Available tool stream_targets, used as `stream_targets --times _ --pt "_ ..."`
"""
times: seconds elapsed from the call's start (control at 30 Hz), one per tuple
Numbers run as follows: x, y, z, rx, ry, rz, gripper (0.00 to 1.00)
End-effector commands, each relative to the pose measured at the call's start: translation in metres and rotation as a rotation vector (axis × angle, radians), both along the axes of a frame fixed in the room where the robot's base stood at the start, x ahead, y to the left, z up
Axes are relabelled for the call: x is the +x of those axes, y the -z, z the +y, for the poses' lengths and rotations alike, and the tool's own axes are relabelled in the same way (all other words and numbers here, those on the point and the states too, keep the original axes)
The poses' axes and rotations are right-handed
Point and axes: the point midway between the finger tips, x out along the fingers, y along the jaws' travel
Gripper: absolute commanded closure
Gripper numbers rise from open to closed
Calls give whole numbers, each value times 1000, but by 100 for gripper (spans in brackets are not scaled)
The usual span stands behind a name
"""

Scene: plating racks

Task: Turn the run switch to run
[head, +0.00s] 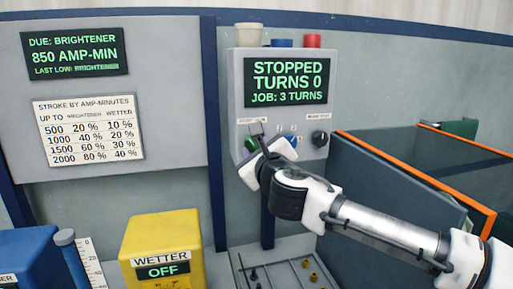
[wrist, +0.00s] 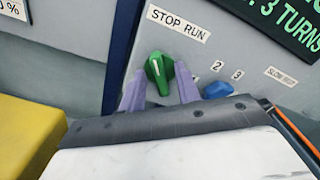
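The run switch is a green knob (wrist: 158,70) under a "STOP RUN" label (wrist: 178,23) in the wrist view. Its white mark points toward the STOP side. In the head view the green knob (head: 250,144) is partly hidden by my gripper (head: 257,147), at the lower left of the grey control box (head: 239,100). In the wrist view the two purple fingers of my gripper (wrist: 160,85) stand apart, one on each side of the knob, with small gaps visible. The display (head: 287,82) reads STOPPED, TURNS 0, JOB: 3 TURNS.
A blue knob (wrist: 218,90) with numbers sits right of the green one, close to my right finger. A black knob (head: 320,138) is farther right. An orange-edged tank (head: 415,180) stands right of the box. A yellow WETTER unit (head: 160,230) stands at lower left.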

Motion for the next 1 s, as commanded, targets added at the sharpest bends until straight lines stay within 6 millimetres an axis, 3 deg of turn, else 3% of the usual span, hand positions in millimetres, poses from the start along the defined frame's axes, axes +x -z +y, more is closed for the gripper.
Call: stream_targets --times 0.13,0.37,0.73,1.0 --pt "0 0 0 0 0 0 70" --pt "0 0 0 0 0 0 100" --pt "0 0 0 29 -1 7 100" --pt "-1 -1 0 173 0 46 100"
